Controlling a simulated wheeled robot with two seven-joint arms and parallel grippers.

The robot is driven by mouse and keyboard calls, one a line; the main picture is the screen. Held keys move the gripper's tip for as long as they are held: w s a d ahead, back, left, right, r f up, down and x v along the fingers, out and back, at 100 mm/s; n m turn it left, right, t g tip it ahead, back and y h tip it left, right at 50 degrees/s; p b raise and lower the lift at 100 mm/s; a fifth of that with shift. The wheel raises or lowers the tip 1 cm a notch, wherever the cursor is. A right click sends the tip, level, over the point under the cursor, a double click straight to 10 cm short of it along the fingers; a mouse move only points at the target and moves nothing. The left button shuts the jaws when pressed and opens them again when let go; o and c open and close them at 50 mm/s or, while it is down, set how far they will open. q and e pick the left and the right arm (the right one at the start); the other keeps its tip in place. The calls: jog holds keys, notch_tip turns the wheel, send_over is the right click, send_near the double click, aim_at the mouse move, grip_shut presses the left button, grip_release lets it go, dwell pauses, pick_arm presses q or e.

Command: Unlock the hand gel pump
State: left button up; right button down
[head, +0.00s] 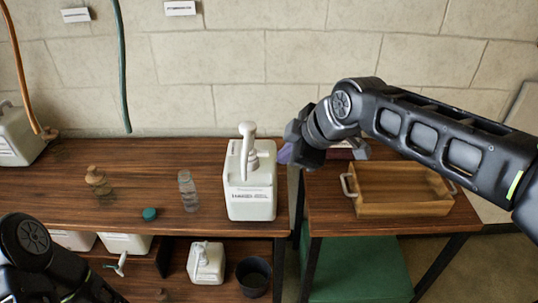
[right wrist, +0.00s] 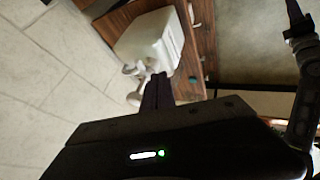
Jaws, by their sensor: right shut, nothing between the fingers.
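The hand gel bottle is a white jug (head: 250,192) with a printed label, upright near the right end of the brown table. Its white pump head (head: 248,133) stands on top, with the spout pointing toward the camera. In the right wrist view the jug (right wrist: 150,40) appears sideways, its pump (right wrist: 133,70) beside my finger tips. My right gripper (head: 285,153) is shut and empty, just right of the pump at about its height, apart from it. Its dark purple fingers (right wrist: 157,90) show in the right wrist view. My left gripper (right wrist: 294,12) shows dimly at that view's top right; its opening is unclear.
A clear bottle (head: 188,191), a green cap (head: 150,214) and a brownish glass object (head: 97,180) stand left of the jug. A wooden tray (head: 402,190) is on the right table. A smaller white jug (head: 206,263) and a dark bucket (head: 254,276) sit below.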

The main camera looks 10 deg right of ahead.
aim_at(263, 153)
jog(key=p+x, duration=0.1)
jog(key=x, duration=0.2)
jog(key=w+p+x, duration=0.1)
jog(key=x, duration=0.3)
jog(key=w+d+r+p+x, duration=0.1)
jog(key=x, duration=0.2)
jog(key=shift+w+a+f, duration=0.1)
jog(key=shift+w+f, duration=0.15)
jog(key=shift+w, duration=0.55)
jog(key=shift+d+f, duration=0.1)
jog(key=shift+d, duration=0.1)
